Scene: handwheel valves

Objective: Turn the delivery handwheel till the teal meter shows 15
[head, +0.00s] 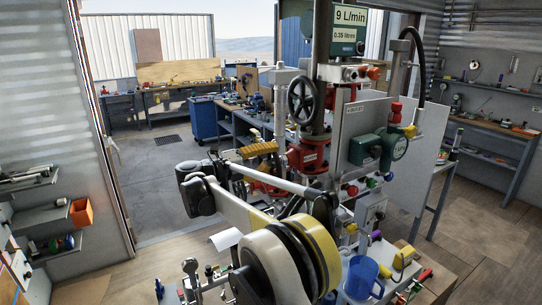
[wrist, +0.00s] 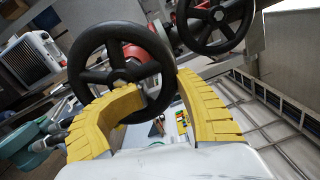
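The teal meter (head: 346,40) stands at the top of the rig in the head view; its sign reads 9 L/min and 0.35 litre. A black spoked handwheel (head: 303,102) is on the red-fitted pipework below it. In the wrist view one black handwheel (wrist: 78,72) stands large ahead of my gripper, and a second one (wrist: 212,22) is at the upper right. Which is the delivery handwheel I cannot tell. My gripper (wrist: 163,86) has its yellow fingers apart; the near wheel's lower rim is partly hidden behind the left finger. Contact cannot be told. In the head view my gripper (head: 258,150) is left of the pipework.
A green pump-like unit (head: 378,150) with a red-topped fitting is right of the pipe. A blue mug (head: 362,277) and small fittings crowd the near bench. A blue cabinet (head: 203,118) and workbenches stand behind. The floor at left (head: 155,185) is clear.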

